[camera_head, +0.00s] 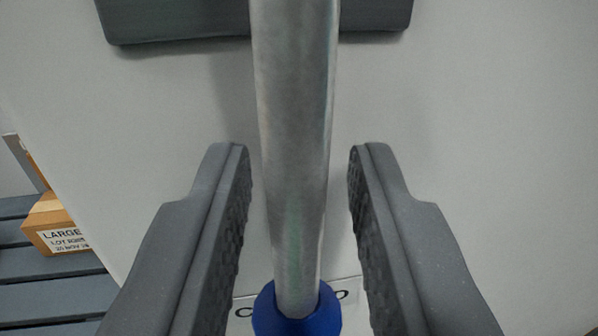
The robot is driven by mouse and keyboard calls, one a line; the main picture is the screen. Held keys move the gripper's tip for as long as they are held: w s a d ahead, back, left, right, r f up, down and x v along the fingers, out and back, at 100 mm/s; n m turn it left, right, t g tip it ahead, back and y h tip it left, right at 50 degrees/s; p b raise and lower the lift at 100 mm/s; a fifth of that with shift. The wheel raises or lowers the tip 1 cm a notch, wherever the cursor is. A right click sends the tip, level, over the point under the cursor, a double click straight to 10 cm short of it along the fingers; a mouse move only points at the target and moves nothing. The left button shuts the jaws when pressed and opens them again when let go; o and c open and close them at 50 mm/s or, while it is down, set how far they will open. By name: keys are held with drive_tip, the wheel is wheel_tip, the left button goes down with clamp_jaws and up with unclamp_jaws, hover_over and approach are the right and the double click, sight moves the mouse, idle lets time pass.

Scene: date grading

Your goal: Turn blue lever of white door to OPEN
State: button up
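The white door (480,150) fills most of the view behind my gripper. A metal lever bar (292,130) runs from the top edge down to a blue round end (295,318) at the bottom. My gripper (300,160) is open, with one finger on each side of the bar and a gap showing on both sides. A white label (345,297) on the door is mostly hidden behind the blue end; only a few letters show at its edges.
A dark grey block (165,22) on the door crosses behind the bar at the top. At the left, beyond the door's edge, a cardboard box (50,222) marked LARGE sits on grey slats (50,296).

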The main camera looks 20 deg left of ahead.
drive_tip(key=shift+c, duration=0.4)
clamp_jaws()
drive_tip(key=shift+d, duration=0.15)
